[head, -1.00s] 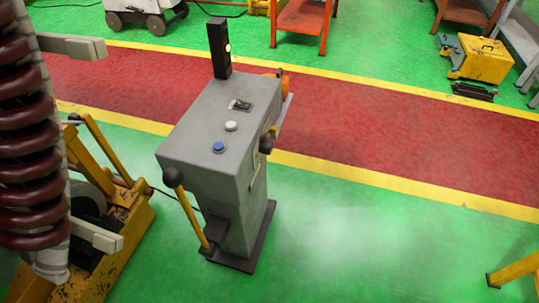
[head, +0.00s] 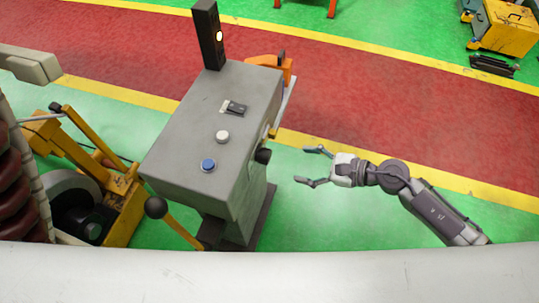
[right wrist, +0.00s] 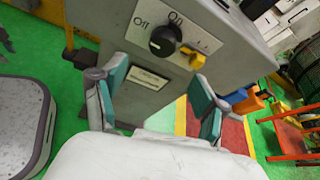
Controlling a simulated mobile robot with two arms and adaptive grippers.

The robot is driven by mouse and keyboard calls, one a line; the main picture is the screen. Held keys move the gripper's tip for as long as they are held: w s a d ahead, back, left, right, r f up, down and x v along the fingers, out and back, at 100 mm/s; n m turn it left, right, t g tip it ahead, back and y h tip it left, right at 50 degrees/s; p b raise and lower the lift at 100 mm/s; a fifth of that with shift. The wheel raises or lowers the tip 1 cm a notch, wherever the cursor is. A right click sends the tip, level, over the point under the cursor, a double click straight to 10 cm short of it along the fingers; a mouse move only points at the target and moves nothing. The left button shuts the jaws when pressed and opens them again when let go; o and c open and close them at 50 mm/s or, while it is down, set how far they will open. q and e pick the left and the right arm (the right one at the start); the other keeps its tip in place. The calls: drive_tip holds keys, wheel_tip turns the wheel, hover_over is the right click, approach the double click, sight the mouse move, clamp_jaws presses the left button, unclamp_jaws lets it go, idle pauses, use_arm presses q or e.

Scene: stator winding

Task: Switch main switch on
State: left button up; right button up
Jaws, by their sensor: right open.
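The main switch is a black rotary knob (right wrist: 163,42) on a light plate with "Off" and "On" marked, on the side of the grey control console (right wrist: 105,20). In the head view the knob (head: 263,156) sticks out from the right side of the console (head: 190,150). A yellow part (right wrist: 193,57) sits beside the knob. My right gripper (head: 300,166) is open and empty, to the right of the knob and apart from it. In the right wrist view its teal-padded fingers (right wrist: 158,92) are spread below the knob. My left gripper is out of view.
The console top has a blue button (head: 208,165), a white button (head: 222,137) and a black post with a lit lamp (head: 208,40). A lever with a black ball (head: 156,207) stands at its front. Yellow machinery (head: 120,195) is at left.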

sight(270, 158)
drive_tip(key=p+x, duration=0.1)
drive_tip(key=x, duration=0.9)
drive_tip(key=shift+w, duration=0.1)
drive_tip(key=shift+w+a+f, duration=0.25)
drive_tip(key=shift+a, duration=0.2)
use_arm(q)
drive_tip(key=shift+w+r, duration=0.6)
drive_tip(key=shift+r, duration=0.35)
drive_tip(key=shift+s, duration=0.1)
use_arm(e)
drive_tip(key=c, duration=1.2)
